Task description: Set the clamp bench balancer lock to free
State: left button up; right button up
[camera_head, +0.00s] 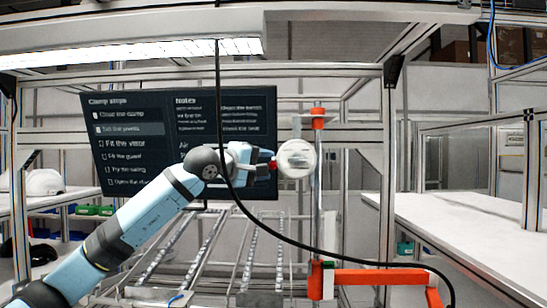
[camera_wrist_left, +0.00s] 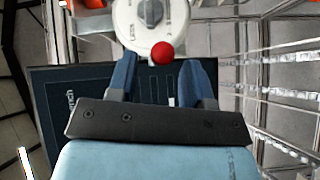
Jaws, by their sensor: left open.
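The balancer (camera_head: 297,158) is a white round housing beside an upright post, right of the display. In the left wrist view its white face (camera_wrist_left: 128,22) has a grey centre and small lettering too blurred to read. A red ball knob (camera_wrist_left: 162,53) sits at its edge, and it also shows in the head view (camera_head: 272,165). I take this knob for the lock; its setting cannot be read. My left gripper (camera_head: 267,166) is open, its two fingers on either side of the knob near the tips. Contact cannot be told. My right gripper is out of view.
A dark display (camera_head: 130,150) stands behind my left arm. A black cable (camera_head: 300,245) hangs across the front of the arm and down right. An orange-red bracket (camera_head: 375,279) is below right. A white bench (camera_head: 460,230) stands at right; roller rails (camera_head: 200,250) lie below.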

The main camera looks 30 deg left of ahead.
pick_arm(q)
jog(key=shift+p+x, duration=0.3)
jog(key=shift+x, duration=0.95)
jog(key=shift+w+d, duration=0.15)
jog(key=shift+w, duration=0.3)
